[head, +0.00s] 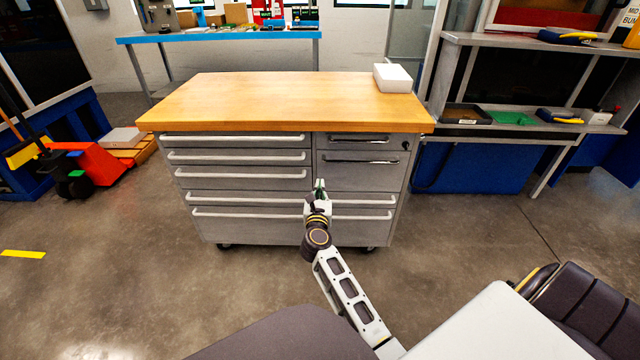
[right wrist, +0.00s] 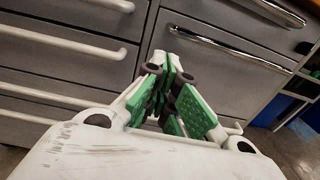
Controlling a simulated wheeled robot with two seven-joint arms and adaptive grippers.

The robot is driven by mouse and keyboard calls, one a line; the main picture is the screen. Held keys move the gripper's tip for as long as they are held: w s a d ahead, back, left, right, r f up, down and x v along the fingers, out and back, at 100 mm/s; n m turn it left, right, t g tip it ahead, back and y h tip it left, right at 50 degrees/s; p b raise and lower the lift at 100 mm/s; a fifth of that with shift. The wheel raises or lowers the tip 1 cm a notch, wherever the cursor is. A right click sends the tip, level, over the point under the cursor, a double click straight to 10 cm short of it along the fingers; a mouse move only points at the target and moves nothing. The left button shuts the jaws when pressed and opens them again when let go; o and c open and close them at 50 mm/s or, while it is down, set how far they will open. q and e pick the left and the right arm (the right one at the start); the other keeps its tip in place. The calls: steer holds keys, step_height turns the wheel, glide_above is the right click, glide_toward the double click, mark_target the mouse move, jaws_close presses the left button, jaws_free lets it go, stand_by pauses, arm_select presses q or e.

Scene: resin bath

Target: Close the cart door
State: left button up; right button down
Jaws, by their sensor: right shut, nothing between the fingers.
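The cart (head: 250,219) is a grey steel cabinet on casters with a wooden top (head: 280,100) and several drawers with bar handles. In its right column, a tall front panel (head: 362,182), likely the door, sits below a shallow drawer (head: 345,139). This panel looks flush with the cart front; I cannot make out a gap. It also shows in the right wrist view (right wrist: 205,70). My right gripper (head: 319,187) is shut and empty, in front of the panel's lower left part. Its green-padded fingers (right wrist: 170,82) point at the cart; contact cannot be told. My left gripper is out of view.
A white box (head: 392,78) stands on the cart's back right corner. A blue bench (head: 220,36) is behind, a grey shelf workbench (head: 480,131) at right, and a red pallet jack (head: 95,165) at left. The floor around the cart is clear.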

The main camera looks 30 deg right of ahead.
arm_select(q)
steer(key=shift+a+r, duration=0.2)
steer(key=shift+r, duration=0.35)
arm_select(e)
steer(key=v, duration=0.2)
steer(key=shift+s+a, duration=0.1)
steer(key=shift+s, duration=0.2)
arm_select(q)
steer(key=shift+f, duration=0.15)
arm_select(e)
steer(key=s+a+f+n+t+y, duration=0.15)
steer(key=s+a+n+y, duration=0.25)
steer(key=a+n+y, duration=0.55)
steer(key=s+a+f+n+y, duration=0.2)
steer(key=s+a+n+y, duration=0.25)
steer(key=a+n, duration=0.95)
arm_select(q)
steer(key=shift+p, duration=0.85)
arm_select(e)
steer(key=s+d+f+n+g, duration=0.1)
steer(key=s+f+n+g, duration=0.4)
steer(key=s+n, duration=0.5)
steer(key=s+d+f+n+g, duration=0.1)
steer(key=s+f+n+g, duration=0.5)
steer(key=s+f+n, duration=0.4)
steer(key=shift+s+d+f+n+h, duration=0.15)
steer(key=shift+s+d+n+h, duration=0.2)
steer(key=shift+n, duration=0.2)
